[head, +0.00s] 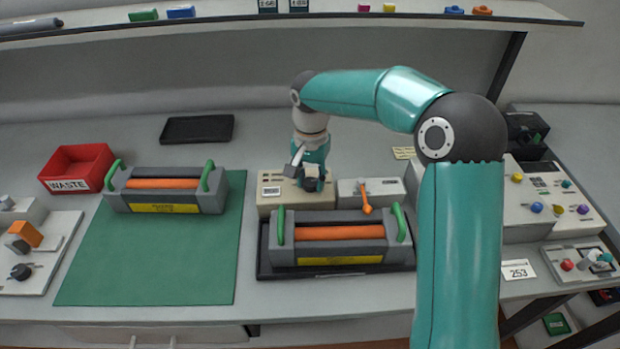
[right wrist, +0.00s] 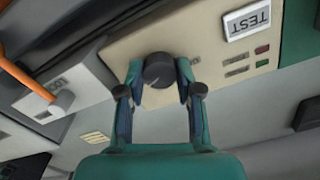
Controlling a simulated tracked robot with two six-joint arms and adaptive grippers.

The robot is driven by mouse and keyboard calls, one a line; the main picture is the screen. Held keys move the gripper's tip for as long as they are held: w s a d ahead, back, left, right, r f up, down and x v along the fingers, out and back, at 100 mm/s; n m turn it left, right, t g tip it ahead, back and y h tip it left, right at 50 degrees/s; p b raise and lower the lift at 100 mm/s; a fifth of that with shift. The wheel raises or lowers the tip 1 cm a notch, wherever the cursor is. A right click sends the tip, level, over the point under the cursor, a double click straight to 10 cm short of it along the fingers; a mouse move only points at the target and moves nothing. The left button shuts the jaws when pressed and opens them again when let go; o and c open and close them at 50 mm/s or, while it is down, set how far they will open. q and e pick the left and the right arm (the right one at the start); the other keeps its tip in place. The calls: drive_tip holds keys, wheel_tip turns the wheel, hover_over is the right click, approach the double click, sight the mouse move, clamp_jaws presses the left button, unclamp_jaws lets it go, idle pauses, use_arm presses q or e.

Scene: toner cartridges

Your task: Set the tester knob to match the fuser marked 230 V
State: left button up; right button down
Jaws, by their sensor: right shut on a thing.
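The beige tester (head: 267,204) stands behind the right-hand fuser in the head view. In the right wrist view its face (right wrist: 205,45) shows a TEST label, small lights and a dark round knob (right wrist: 159,69). My right gripper (head: 312,184) is over the tester; in the wrist view its fingers (right wrist: 160,85) are shut on the knob, one on each side. One fuser (head: 340,248) with an orange roller and green handles sits on a dark tray. Another similar fuser (head: 163,195) sits on the green mat. Their yellow labels are too small to read. My left gripper is not in view.
A grey box with an orange lever (head: 367,196) stands right of the tester. A red WASTE bin (head: 78,168) and an empty black tray (head: 197,129) are at the left. Control panels stand at both sides. The green mat (head: 150,270) has free room in front.

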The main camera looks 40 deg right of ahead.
sight(310, 180)
drive_tip(key=c, duration=1)
unclamp_jaws()
drive_tip(key=shift+w+r, duration=0.15)
drive_tip(key=shift+w, duration=0.05)
drive_tip(key=shift+o, duration=1.2)
drive_tip(key=shift+s, duration=0.1)
wheel_tip(310, 180, up, 12)
